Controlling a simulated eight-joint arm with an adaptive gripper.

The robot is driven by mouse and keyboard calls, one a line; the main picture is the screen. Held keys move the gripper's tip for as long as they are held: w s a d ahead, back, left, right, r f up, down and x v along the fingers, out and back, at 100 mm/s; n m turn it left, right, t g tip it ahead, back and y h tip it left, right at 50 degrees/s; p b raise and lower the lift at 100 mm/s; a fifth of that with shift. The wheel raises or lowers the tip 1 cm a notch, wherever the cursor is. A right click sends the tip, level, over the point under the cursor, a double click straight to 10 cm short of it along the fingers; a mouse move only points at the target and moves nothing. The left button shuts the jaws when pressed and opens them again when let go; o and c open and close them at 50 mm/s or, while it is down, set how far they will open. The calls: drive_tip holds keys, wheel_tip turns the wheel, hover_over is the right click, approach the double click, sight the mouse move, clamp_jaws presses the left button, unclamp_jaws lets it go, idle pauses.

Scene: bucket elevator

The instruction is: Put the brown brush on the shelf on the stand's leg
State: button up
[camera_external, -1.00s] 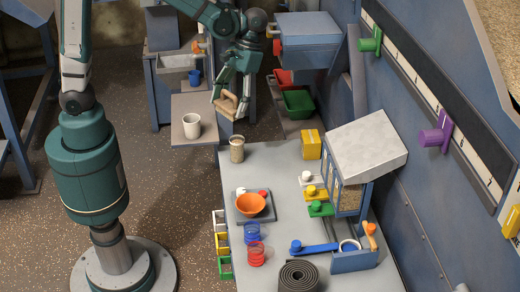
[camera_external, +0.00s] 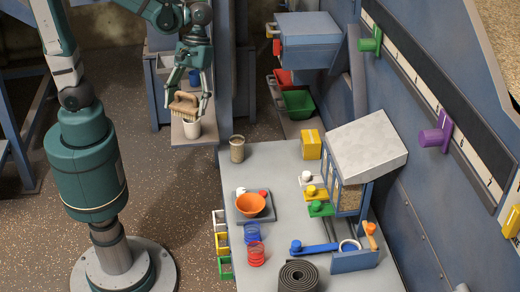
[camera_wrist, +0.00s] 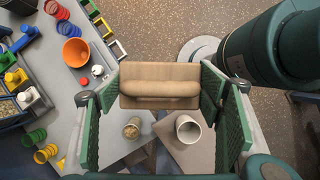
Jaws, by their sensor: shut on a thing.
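The brown brush (camera_external: 184,105) is held in my gripper (camera_external: 187,100), high in the air in the external view. In the wrist view the brush (camera_wrist: 160,84) lies across between the two green fingers of my gripper (camera_wrist: 160,90), its ridged handle facing the camera. The shelf (camera_external: 182,134) on the stand's leg is below the brush, a small flat grey plate. It also shows in the wrist view (camera_wrist: 190,151). A white cup (camera_external: 191,126) stands on the shelf, partly hidden by the brush and gripper.
A beige cup of grain (camera_external: 237,149) stands at the near table's (camera_external: 285,207) back left corner. An orange bowl (camera_external: 250,205) sits on a dark tray. A yellow box (camera_external: 312,144) and a green bin (camera_external: 298,104) are to the right. The floor left of the table is clear.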

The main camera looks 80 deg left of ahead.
sight(176, 104)
drive_tip(key=s+a+n, duration=0.1)
drive_tip(key=s+a+f+n, duration=0.1)
drive_tip(key=s, duration=0.1)
drive_tip(key=shift+s+a+f+t+p, duration=0.2)
drive_tip(key=shift+s+a+t+p, duration=0.1)
drive_tip(key=shift+a, duration=0.1)
drive_tip(key=w+a+f+n+t+y, duration=0.1)
drive_tip(key=w+a+f+n+t, duration=0.1)
drive_tip(key=a+n, duration=0.5)
drive_tip(key=w+a+f+n+t+y+b, duration=0.1)
drive_tip(key=a+n, duration=0.7)
drive_tip(key=a, duration=0.9)
drive_tip(key=w+a+f+n+t+y+b, duration=0.1)
drive_tip(key=w+a+f+n+t, duration=0.2)
drive_tip(key=a, duration=1)
drive_tip(key=shift+w+f+n+y, duration=0.3)
drive_tip(key=shift+w+f+n, duration=0.4)
drive_tip(key=shift+f+n, duration=1.25)
drive_tip(key=shift+r+n, duration=0.45)
drive_tip(key=shift+f+b, duration=0.8)
drive_tip(key=shift+f, duration=2.15)
